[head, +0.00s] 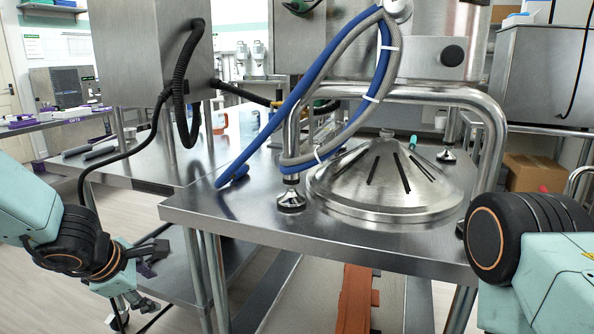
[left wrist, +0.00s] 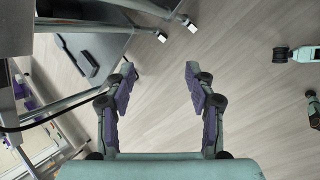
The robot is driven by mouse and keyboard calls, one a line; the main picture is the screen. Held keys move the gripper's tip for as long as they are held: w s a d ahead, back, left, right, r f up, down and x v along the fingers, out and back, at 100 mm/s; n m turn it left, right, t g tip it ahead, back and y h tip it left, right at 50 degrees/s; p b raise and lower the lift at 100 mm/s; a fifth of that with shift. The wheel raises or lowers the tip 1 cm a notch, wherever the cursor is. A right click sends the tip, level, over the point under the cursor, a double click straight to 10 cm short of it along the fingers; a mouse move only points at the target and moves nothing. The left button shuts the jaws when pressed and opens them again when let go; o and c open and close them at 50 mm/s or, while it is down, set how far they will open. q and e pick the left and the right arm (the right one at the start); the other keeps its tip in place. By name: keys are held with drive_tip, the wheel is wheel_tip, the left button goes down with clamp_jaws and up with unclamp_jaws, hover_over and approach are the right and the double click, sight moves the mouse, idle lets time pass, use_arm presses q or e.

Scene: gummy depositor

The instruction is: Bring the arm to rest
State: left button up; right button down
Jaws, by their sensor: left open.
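My left gripper (head: 150,277) hangs at the lower left of the head view, beside the steel table and below the level of its top. In the left wrist view its two fingers (left wrist: 160,70) stand wide apart, with only bare floor between them. It is open, holds nothing and appears to touch nothing. My left arm comes in from the left edge and slopes down to it. My right arm shows at the lower right of the head view, but its gripper is out of the picture.
A steel table (head: 240,222) stands ahead, bearing a slotted metal cone (head: 345,190) and blue and grey hoses (head: 318,75). A lower shelf (head: 185,285) is behind my left gripper. A cardboard box (head: 535,173) is at the right. Floor (left wrist: 225,110) below the left gripper is clear.

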use_arm(q)
drive_tip(key=s+a+f+m+g+y, duration=0.1)
drive_tip(key=s+f+m+g+y, duration=0.15)
drive_tip(key=s+f+m, duration=1.1)
drive_tip(key=s+d+f+m+g, duration=0.2)
drive_tip(key=s+d+f+m, duration=0.1)
drive_tip(key=s, duration=0.7)
drive_tip(key=s+d+f+m+g+h+p, duration=0.1)
drive_tip(key=s+d+f+m, duration=0.2)
drive_tip(key=s, duration=0.7)
wheel_tip(320, 180, down, 4)
drive_tip(key=shift+s+d+r+m+g+p, duration=0.2)
drive_tip(key=shift+s+d+m+g+p, duration=0.15)
drive_tip(key=shift+m, duration=0.6)
